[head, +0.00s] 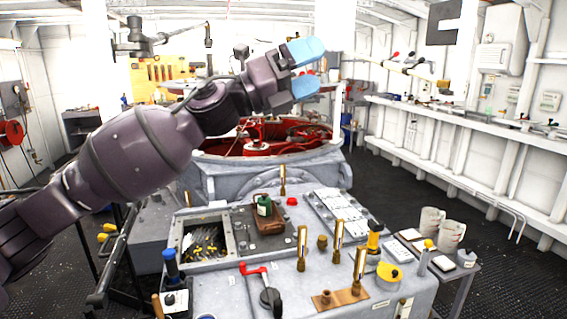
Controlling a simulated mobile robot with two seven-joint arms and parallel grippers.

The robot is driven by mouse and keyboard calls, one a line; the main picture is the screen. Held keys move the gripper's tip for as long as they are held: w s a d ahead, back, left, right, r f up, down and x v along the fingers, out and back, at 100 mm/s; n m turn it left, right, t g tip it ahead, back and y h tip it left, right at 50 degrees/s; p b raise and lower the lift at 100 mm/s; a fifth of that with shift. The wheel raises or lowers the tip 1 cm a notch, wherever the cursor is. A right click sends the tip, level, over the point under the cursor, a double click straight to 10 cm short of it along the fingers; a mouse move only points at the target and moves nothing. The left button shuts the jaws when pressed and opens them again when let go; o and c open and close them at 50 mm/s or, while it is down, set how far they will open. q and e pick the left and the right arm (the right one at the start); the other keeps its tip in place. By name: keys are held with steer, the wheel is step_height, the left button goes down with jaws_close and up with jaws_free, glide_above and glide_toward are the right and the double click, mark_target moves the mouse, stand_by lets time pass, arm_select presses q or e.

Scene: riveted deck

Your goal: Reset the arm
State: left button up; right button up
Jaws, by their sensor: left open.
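My left arm (135,150) comes in from the left and reaches up across the picture. Its gripper (312,69) has light blue fingertips, is open and holds nothing. It is raised in front of the large machine with the red interior (270,135), well above the workbench top (225,290). My right gripper does not show.
Two mugs (451,235) stand on a side table at right. Open dark floor (400,180) lies beyond it.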

arm_select(q)
steer(key=a+f+n+t+y, duration=0.4)
steer(key=a+f+n+y, duration=0.15)
steer(key=f+n, duration=0.6)
steer(key=a+f+n+t+y, duration=0.5)
steer(key=a+f+n, duration=0.2)
steer(key=f+n, duration=0.5)
steer(key=a+f+n+t+y, duration=0.45)
steer(key=a+f+n, duration=0.25)
steer(key=f+n, duration=0.55)
steer(key=s+a+f+n+g+y, duration=0.2)
steer(key=s+a+f, duration=0.2)
steer(key=s+f, duration=0.5)
steer(key=s+a+f+n+g+y, duration=0.2)
steer(key=s+a+f, duration=0.2)
steer(key=s+f, duration=0.5)
steer(key=s+a+f+n+g+y, duration=0.2)
steer(key=s+a+f+g, duration=0.1)
steer(key=s+f, duration=0.7)
step_height(320, 180, down, 3)
steer(key=shift+a+r+n+y+b, duration=0.1)
steer(key=shift+a+n+y+b, duration=0.25)
steer(key=shift+a, duration=0.2)
